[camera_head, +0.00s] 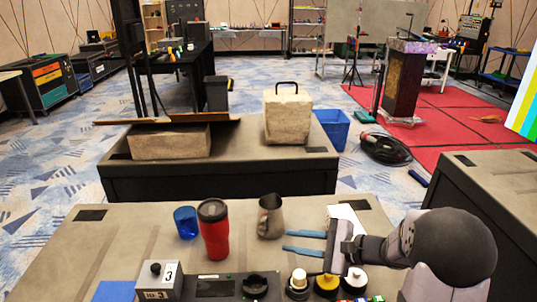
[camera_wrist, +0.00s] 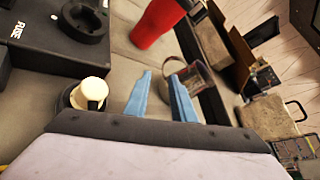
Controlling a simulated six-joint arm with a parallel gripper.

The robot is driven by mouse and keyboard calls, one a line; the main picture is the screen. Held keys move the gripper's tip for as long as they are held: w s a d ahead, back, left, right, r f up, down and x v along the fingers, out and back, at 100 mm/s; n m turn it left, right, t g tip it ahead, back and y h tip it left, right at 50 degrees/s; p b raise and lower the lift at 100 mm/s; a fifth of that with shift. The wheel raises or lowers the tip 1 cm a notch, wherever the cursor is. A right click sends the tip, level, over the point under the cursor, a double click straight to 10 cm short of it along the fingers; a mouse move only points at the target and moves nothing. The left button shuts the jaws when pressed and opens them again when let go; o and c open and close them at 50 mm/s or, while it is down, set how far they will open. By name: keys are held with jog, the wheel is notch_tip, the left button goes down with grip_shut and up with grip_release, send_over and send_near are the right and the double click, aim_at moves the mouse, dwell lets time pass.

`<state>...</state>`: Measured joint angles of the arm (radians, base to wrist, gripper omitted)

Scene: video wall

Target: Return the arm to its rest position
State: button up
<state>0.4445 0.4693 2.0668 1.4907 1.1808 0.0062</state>
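My gripper (camera_head: 304,243) reaches in from the right over the front table in the head view, its two blue fingers pointing left. In the wrist view the blue fingers (camera_wrist: 160,98) stand apart with nothing between them, so it is open and empty. A metal pitcher (camera_head: 270,216) stands just beyond the fingers; it also shows behind the right finger in the wrist view (camera_wrist: 199,80). A red tumbler with a black lid (camera_head: 214,232) stands upright to the left of the fingers. My arm comes from the lower right.
A blue cup (camera_head: 186,222) stands beside the tumbler. A black device (camera_head: 220,288), a grey box marked 3 (camera_head: 158,284) and several knob-topped items (camera_head: 327,284) line the front edge. A second table (camera_head: 240,160) behind carries stone-like blocks (camera_head: 288,118).

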jog(key=s+a+r+n+g+h+p, duration=0.1)
jog(key=s+n+g+p, duration=0.1)
jog(key=s, duration=0.3)
jog(key=s+a+r+n+g+h+p, duration=0.1)
jog(key=s+a+r+n+g+p, duration=0.1)
jog(key=s+n+p, duration=0.1)
jog(key=s+a+r+n+g+h+p, duration=0.1)
jog(key=s+a+n+g+p, duration=0.1)
jog(key=s, duration=0.4)
jog(key=shift+s+r+g+p, duration=0.25)
jog(key=shift+s+g+p, duration=0.2)
jog(key=shift+p, duration=0.85)
jog(key=s+n+h+p, duration=0.1)
jog(key=s, duration=0.1)
jog(key=s+d+r+n+g+h+p, duration=0.1)
jog(key=s+p, duration=0.1)
jog(key=s+d+r+n+h+p, duration=0.1)
jog(key=n, duration=0.1)
jog(key=shift+s+d+r+g, duration=0.1)
jog(key=shift+s+r+g, duration=0.05)
jog(key=shift+s+g, duration=0.25)
jog(key=s+d+r+n+h+p, duration=0.4)
jog(key=d+n+h+p, duration=0.1)
jog(key=d+n+p, duration=0.1)
jog(key=shift+d+r+n+t, duration=0.15)
jog(key=shift+r+n+t, duration=0.15)
jog(key=shift+r+t, duration=0.1)
